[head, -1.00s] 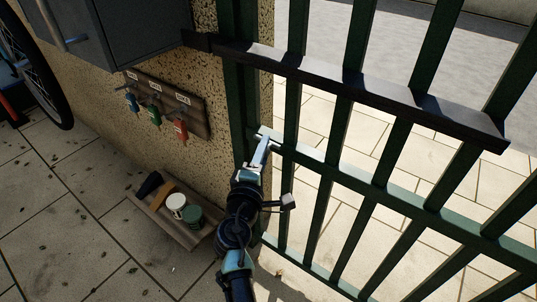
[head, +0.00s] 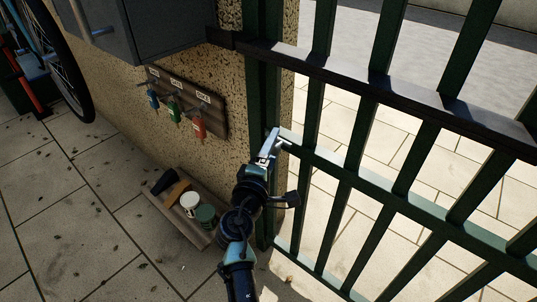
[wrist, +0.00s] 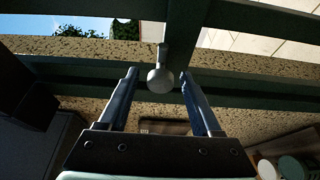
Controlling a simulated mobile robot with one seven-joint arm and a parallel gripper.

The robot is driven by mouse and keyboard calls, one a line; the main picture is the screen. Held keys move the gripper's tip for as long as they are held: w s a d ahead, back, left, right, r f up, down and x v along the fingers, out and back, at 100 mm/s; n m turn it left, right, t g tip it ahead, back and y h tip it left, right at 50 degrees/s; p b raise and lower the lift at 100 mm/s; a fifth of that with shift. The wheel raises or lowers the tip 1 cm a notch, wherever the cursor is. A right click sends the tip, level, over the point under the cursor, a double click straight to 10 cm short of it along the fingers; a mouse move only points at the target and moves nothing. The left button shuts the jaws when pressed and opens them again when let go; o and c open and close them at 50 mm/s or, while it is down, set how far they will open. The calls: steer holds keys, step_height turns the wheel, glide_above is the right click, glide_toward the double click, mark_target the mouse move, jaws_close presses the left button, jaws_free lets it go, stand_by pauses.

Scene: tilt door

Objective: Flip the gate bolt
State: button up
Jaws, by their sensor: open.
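The green barred gate (head: 405,180) stands on the right, beside a green post at the wall. A small pale metal part, seemingly the bolt's handle (head: 284,143), shows at the gate's post-side edge, level with the middle rail. In the wrist view a round grey knob (wrist: 160,78) on a short stem sits between the fingertips, with a gap on each side. My gripper (head: 273,140) is at that edge, open around or just short of the knob; the wrist view shows its two fingers apart (wrist: 157,80). The rest of the bolt is hidden or too small to tell.
A dark bar (head: 385,85) crosses the gate above my gripper. Left are a grey box (head: 165,30), a key board (head: 188,102) on the speckled wall, and a wooden tray (head: 190,225) with cans on the floor. A bicycle wheel (head: 75,70) stands far left.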

steer(key=p+v, duration=0.3)
steer(key=v, duration=1)
steer(key=shift+w+a, duration=0.1)
